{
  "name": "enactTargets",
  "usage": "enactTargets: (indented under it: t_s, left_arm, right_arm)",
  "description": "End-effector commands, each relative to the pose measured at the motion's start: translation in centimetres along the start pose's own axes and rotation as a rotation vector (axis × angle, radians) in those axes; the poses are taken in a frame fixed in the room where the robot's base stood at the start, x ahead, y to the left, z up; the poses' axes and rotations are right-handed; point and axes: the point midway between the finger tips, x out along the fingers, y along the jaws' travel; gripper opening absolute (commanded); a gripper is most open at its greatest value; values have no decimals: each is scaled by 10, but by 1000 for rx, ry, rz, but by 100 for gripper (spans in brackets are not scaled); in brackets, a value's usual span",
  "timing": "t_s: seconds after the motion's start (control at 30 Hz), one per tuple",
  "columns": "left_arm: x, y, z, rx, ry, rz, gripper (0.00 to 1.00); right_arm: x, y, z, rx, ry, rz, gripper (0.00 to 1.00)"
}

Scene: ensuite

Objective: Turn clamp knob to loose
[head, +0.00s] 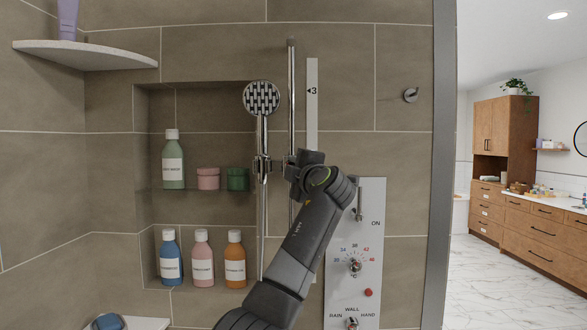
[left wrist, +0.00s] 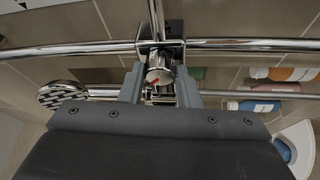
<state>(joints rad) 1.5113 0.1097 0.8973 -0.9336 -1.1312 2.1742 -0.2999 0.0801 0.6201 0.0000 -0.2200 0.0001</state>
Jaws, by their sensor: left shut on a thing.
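The clamp knob (left wrist: 159,74) is a round chrome knob with a red mark on its face, at the clamp on the chrome riser rail (head: 291,90). My left gripper (left wrist: 160,88) has one grey finger on each side of the knob and is shut on it. In the head view my left gripper (head: 304,165) reaches the rail and hides the knob. The hand shower (head: 262,97) hangs head up in its holder (head: 262,165), left of the rail. My right gripper is not in view.
A marker strip (head: 312,100) with an arrow and "3" is right of the rail. A control panel (head: 372,215) is at lower right. The niche left holds several bottles (head: 172,165) and jars (head: 208,179). A corner shelf (head: 90,56) is at upper left.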

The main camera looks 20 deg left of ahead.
Motion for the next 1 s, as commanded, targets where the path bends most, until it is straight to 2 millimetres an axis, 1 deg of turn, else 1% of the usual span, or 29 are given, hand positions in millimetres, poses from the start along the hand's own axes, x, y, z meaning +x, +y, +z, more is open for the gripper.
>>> enactTargets:
  t_s: [0.03,0.33,0.37,0.5,0.53,0.83,0.93,1.0]
  left_arm:
    - [0,3,0,-6,-1,4,7]
    - [0,3,0,-7,-2,5,7]
    - [0,3,0,-7,-2,5,31]
    - [0,3,0,-6,-1,4,49]
    - [0,2,0,-5,-1,4,52]
    - [-1,1,0,-3,-1,2,52]
    - [-7,0,1,-3,-2,3,52]
    - [-15,-1,1,-5,-2,3,52]
  right_arm:
    - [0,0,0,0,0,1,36]
    - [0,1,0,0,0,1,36]
    - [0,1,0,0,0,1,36]
    - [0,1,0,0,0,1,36]
    - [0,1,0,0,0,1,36]
    - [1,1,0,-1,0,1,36]
    - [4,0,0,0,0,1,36]
    - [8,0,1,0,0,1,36]
